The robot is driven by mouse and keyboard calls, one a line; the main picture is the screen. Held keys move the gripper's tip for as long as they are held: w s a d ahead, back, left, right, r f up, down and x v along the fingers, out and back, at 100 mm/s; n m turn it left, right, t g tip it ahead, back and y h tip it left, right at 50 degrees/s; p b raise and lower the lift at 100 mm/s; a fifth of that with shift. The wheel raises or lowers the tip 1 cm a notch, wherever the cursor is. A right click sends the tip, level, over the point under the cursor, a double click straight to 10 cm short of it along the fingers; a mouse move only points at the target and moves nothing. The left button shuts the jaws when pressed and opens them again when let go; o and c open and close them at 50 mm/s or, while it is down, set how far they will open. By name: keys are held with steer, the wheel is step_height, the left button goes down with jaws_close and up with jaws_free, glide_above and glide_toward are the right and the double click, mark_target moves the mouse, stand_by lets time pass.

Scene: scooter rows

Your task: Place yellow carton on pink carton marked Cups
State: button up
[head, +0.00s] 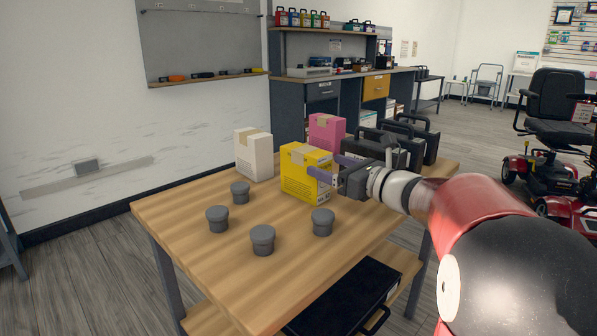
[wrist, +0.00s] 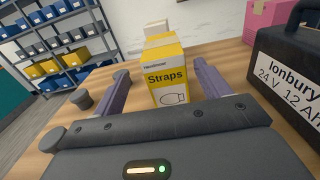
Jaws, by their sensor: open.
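The yellow carton (head: 302,172) stands upright on the wooden table, and in the wrist view the yellow carton (wrist: 166,75) reads "Straps". My gripper (head: 330,172) is open at the carton's right side in the head view. In the wrist view my gripper (wrist: 166,88) has its two purple fingers apart, one on each side of the carton's near part. I cannot tell whether they touch it. The pink carton (head: 326,132) stands behind the yellow one, and its edge shows at the upper right of the wrist view (wrist: 268,18). No "Cups" marking is readable.
A white carton (head: 253,154) stands left of the yellow one. Several grey round pieces, one a nearer grey cup-like piece (head: 262,239), stand on the table's front (head: 200,268). Black battery cases (head: 415,138) stand to the right, close to my arm.

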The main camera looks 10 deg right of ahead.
mark_target(311, 156)
steer(key=x, duration=0.7)
steer(key=shift+w+d+r+p, duration=0.15)
steer(key=shift+d+p, duration=0.1)
steer(key=shift+p, duration=0.1)
steer(key=shift+c, duration=0.3)
steer(key=c, duration=1)
steer(key=shift+c, duration=0.9)
steer(key=shift+r, duration=0.15)
